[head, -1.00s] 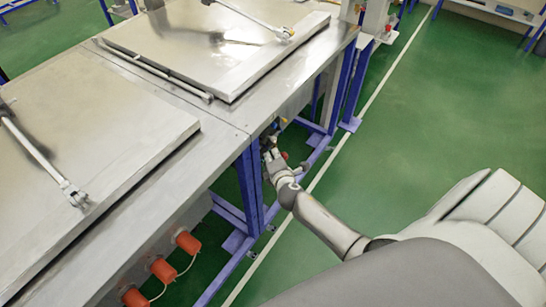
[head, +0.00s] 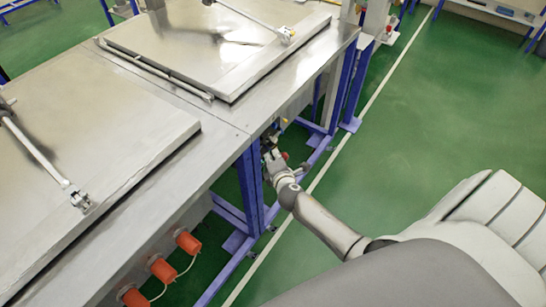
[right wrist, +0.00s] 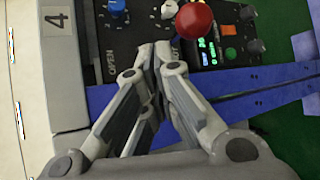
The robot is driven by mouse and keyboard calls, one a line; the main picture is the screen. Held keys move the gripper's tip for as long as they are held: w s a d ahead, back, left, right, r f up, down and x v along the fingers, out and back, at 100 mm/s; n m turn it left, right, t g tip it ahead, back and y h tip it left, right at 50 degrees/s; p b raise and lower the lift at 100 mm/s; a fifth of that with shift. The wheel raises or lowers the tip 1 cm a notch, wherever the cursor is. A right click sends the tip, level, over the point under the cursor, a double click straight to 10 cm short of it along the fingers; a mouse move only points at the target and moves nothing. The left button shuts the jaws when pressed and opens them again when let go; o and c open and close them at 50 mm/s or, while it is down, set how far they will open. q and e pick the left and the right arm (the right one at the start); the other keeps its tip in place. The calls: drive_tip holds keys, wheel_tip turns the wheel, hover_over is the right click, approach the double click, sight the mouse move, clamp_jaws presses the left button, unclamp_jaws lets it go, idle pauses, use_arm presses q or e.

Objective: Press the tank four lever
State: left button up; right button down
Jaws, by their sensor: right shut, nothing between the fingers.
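In the right wrist view a dark control panel (right wrist: 140,28) carries a red ball-topped lever (right wrist: 195,20). In the head view my right gripper (head: 271,155) is low beside the blue table legs, partly hidden under the table edge. My left gripper is not in view.
The panel also has a blue knob (right wrist: 117,6) and a green button (right wrist: 230,28). Two flat metal lids (head: 215,45) lie closed on the steel tables. Blue legs (head: 246,188) stand close to my right arm. Orange plugs (head: 187,242) hang at the lower left. Green floor at right is open.

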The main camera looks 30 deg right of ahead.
drive_tip(key=shift+r, duration=0.1)
drive_tip(key=shift+r+p, duration=0.75)
drive_tip(key=shift+p, duration=0.05)
